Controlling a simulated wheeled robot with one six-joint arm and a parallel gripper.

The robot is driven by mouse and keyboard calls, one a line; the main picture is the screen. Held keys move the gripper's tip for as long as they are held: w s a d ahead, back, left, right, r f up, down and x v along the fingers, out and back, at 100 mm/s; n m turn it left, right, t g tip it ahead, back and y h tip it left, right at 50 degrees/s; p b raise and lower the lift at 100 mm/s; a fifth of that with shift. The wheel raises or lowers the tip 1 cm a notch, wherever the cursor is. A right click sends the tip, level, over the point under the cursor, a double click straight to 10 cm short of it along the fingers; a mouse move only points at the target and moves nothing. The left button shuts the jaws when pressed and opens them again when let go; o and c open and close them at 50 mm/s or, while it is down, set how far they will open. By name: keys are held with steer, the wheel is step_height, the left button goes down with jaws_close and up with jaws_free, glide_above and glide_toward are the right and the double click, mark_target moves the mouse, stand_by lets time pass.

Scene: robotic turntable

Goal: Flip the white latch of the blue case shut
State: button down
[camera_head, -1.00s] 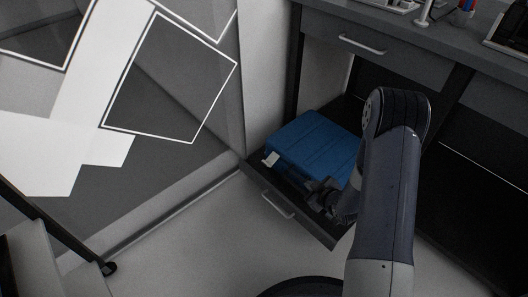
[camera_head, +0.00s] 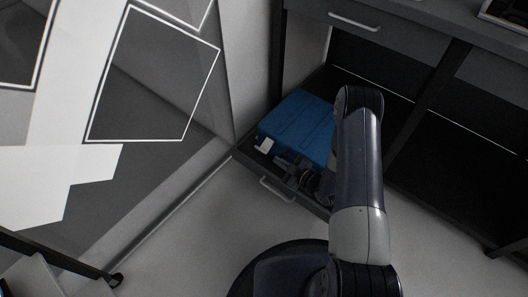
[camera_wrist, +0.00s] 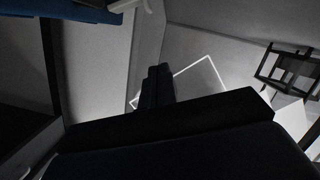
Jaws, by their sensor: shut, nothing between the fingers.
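The blue case (camera_head: 299,122) lies in the open drawer, and its blue side also shows at the top left of the wrist view (camera_wrist: 45,14). The white latch (camera_head: 265,145) is at the case's front left corner and looks tilted outward from it; its exact angle is too small to tell. My gripper (camera_head: 281,162) is just right of and below the latch, in front of the case's front face. Its fingers (camera_wrist: 157,86) are together and empty in the wrist view. Whether they touch the latch or case cannot be told. My arm hides the case's right end.
The pulled-out drawer (camera_head: 247,157) has a front with a metal handle (camera_head: 277,190) below the gripper. The cabinet counter (camera_head: 420,35) is above and behind. A pale wall corner (camera_head: 225,120) stands close on the left. The floor in front is open.

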mark_target(266, 145)
steer(key=w+a+f+b, duration=0.4)
steer(key=w+a+f, duration=0.1)
steer(key=w, duration=0.3)
steer(key=shift+a+f, duration=0.35)
steer(key=shift+a, duration=0.1)
steer(key=shift+w+f+b, duration=0.1)
steer(key=shift+b, duration=0.2)
